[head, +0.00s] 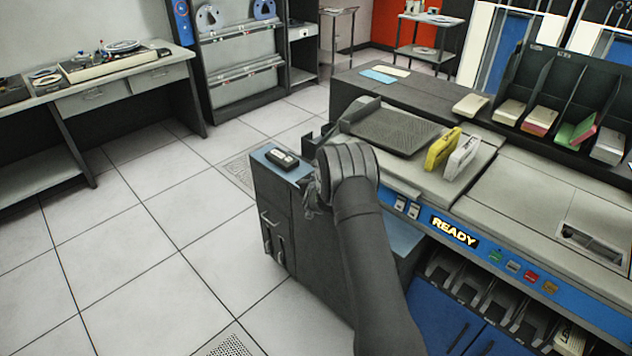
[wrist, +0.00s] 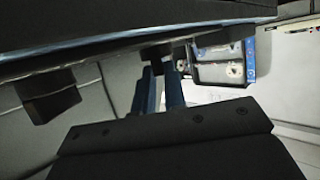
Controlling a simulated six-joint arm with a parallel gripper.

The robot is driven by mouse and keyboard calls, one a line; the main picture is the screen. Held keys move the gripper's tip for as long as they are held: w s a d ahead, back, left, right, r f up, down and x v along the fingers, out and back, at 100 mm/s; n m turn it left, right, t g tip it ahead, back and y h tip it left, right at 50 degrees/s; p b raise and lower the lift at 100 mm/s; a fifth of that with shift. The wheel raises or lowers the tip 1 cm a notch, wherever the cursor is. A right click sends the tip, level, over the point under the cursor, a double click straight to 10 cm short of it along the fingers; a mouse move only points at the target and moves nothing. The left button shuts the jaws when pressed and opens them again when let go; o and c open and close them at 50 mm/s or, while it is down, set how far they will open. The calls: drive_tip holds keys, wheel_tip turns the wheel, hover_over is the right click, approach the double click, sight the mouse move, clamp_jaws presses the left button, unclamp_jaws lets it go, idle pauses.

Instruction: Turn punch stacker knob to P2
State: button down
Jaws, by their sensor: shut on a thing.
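My gripper (head: 314,190) is at the front of the machine, near the small blue-topped cabinet, with the dark arm and wrist covering much of it. In the wrist view its two blue-grey fingers (wrist: 162,78) are close together at a small dark knob (wrist: 155,51) under the machine's edge, and they are shut on it. The knob is hidden behind my arm in the head view. A second dark knob (wrist: 48,95) sticks out to the left in the wrist view, apart from the fingers. No P2 marking or knob pointer can be read.
The punch machine has a lit READY panel (head: 454,232) and coloured buttons to the right of my arm. Yellow (head: 442,148) and white (head: 462,158) card blocks stand on its top. A black device (head: 282,158) lies on the blue-topped cabinet. The tiled floor at left is clear.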

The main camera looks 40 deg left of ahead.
drive_tip(key=shift+s+a+m+t+h, duration=0.15)
drive_tip(key=shift+m+t+h, duration=0.25)
drive_tip(key=shift+m, duration=0.1)
drive_tip(key=shift+s+a+m+t+h, duration=0.2)
drive_tip(key=shift+m+t+h, duration=0.4)
drive_tip(key=shift+m+h, duration=0.25)
drive_tip(key=shift+s+a+m+t+h, duration=0.1)
drive_tip(key=shift+a+m+t+h, duration=0.05)
drive_tip(key=shift+m+t+h, duration=0.55)
drive_tip(key=shift+a+m+t+h, duration=0.2)
drive_tip(key=shift+a+m+h, duration=0.05)
drive_tip(key=shift+m+h, duration=1)
drive_tip(key=shift+a+m+t+h, duration=0.25)
drive_tip(key=shift+m+h, duration=0.75)
drive_tip(key=shift+h, duration=0.3)
drive_tip(key=shift+r, duration=0.1)
drive_tip(key=c, duration=1.5)
unclamp_jaws()
